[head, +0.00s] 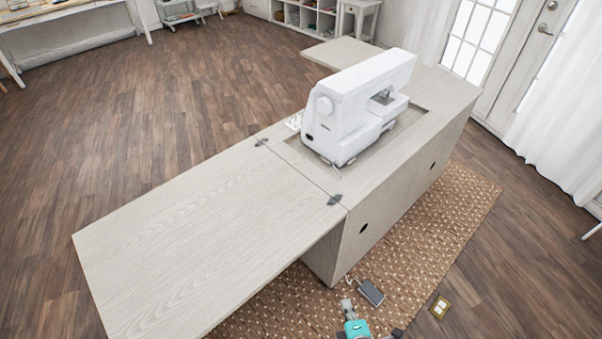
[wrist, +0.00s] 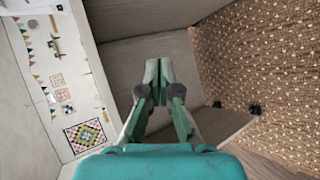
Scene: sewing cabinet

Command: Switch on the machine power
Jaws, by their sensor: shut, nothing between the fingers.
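The white sewing machine (head: 362,95) stands upright in the cut-out of the pale wood cabinet top. Its near end has a round handwheel (head: 325,105) and a small dark spot (head: 309,138) low down; I cannot tell whether that is the power switch or a socket. My gripper (head: 346,304) is at the bottom of the head view, low in front of the cabinet and well apart from the machine. In the wrist view my gripper (wrist: 158,72) has its fingers together, with nothing between them. The machine does not show in the wrist view.
The cabinet's extended leaf (head: 170,235) reaches out at the left. A dark foot pedal (head: 371,292) and a brass floor outlet (head: 440,307) are near my gripper. A woven rug (head: 425,235) lies along the cabinet. Wood floor (head: 130,120) is open at the left.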

